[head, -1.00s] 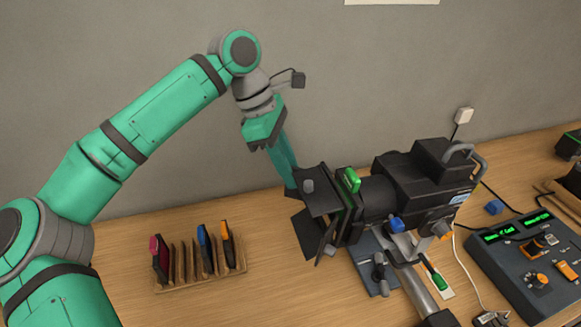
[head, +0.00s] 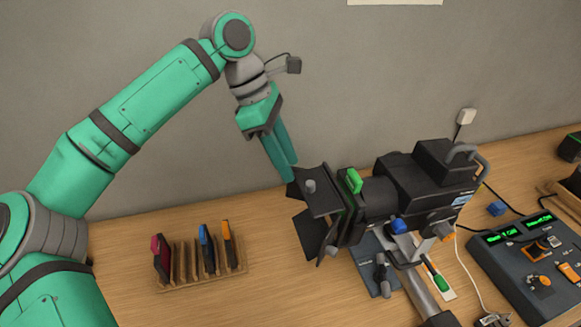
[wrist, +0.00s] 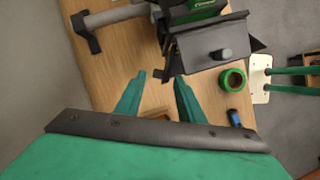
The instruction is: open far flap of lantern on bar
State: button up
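The black lantern (head: 395,190) is mounted on a grey bar (head: 420,292) above the table, its flaps at the left end. The top flap (head: 325,197) has a round grey knob and also shows in the wrist view (wrist: 205,55). The lower flap (head: 308,233) hangs below it. The far flap is mostly hidden behind the top flap; a dark edge (head: 292,189) there may be part of it. My gripper (head: 290,180) points down at that edge. In the wrist view my gripper (wrist: 160,78) has its green fingers apart, with a small dark piece near the gap; contact is unclear.
A wooden rack (head: 200,277) with coloured filter frames stands on the table left of the lantern. A control desk (head: 535,262) is at the right. The wall is close behind. The wrist view shows a green tape roll (wrist: 232,79) and a blue-ended object (wrist: 234,118).

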jog(key=v, duration=0.8)
jog(key=shift+s, duration=0.1)
